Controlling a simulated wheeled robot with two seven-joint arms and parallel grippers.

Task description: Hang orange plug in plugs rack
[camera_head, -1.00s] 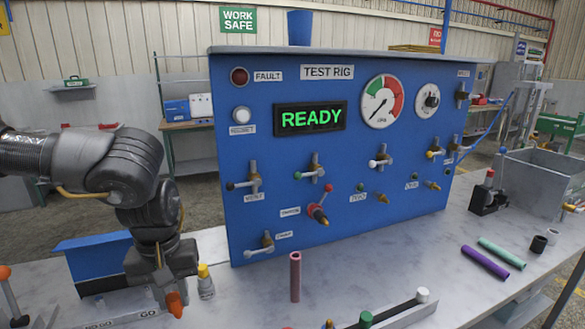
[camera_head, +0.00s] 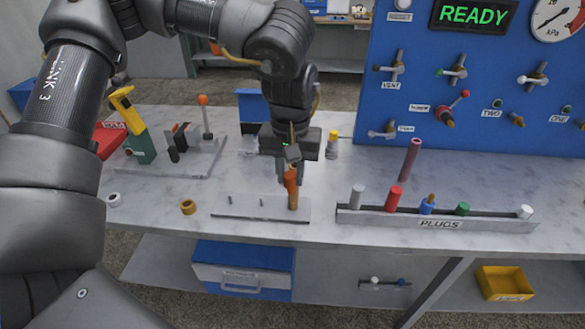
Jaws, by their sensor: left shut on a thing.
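My left gripper (camera_head: 289,168) points down and is shut on the orange plug (camera_head: 291,182). The plug is upright above the right end of a small pale plate with pins. A brownish-orange cylinder (camera_head: 293,201) shows directly below the plug, and I cannot tell whether it is the plug's lower part or a separate post. The plugs rack (camera_head: 490,223) is a long grey rail labelled PLUGS, to the right of the gripper. It has a white, a red, a blue and a green piece, and another white one at its right end. My right gripper is not in view.
The pale plate (camera_head: 240,210) has two bare pins. A maroon rod (camera_head: 411,158) stands behind the rack. A grey bottle with a yellow cap (camera_head: 332,145) stands behind the gripper. A brass ring (camera_head: 188,207) lies at left.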

